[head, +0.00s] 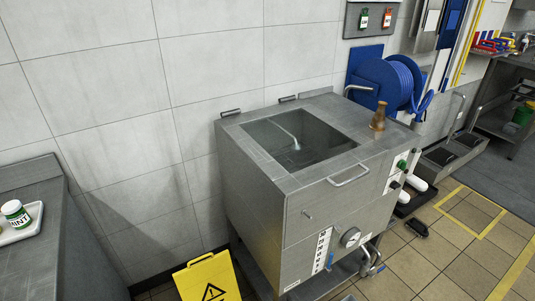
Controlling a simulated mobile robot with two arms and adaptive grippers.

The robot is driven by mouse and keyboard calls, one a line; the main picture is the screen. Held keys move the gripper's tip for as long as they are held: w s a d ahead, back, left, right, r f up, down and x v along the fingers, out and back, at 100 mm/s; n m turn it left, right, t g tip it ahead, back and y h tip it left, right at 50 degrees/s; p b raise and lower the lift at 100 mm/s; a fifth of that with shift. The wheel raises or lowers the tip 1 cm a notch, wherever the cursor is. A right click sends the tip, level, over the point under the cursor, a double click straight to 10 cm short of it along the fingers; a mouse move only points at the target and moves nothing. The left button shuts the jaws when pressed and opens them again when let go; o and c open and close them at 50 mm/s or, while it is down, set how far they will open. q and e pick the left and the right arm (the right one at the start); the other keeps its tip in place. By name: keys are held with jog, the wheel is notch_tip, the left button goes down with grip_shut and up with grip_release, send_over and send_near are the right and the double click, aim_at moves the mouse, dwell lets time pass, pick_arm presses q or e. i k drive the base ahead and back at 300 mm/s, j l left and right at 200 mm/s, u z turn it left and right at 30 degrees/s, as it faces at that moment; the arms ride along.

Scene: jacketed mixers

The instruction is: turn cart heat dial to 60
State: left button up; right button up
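A steel jacketed mixer (262,205) stands in the middle of the view, with an open square well in its top. A white panel (393,171) on its right side carries a green knob or button (402,164) and a dark knob (395,185). I cannot tell which of these is the heat dial, and no setting is readable. Neither of my grippers is in view.
A yellow warning sign (207,279) stands at the mixer's front left. A steel counter (63,243) with a white tray and labelled jar is at left. A brass-coloured fitting (378,116) stands on the mixer top. A blue hose reel (385,82) is behind.

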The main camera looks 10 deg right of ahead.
aim_at(395, 185)
jog(key=z, duration=1.35)
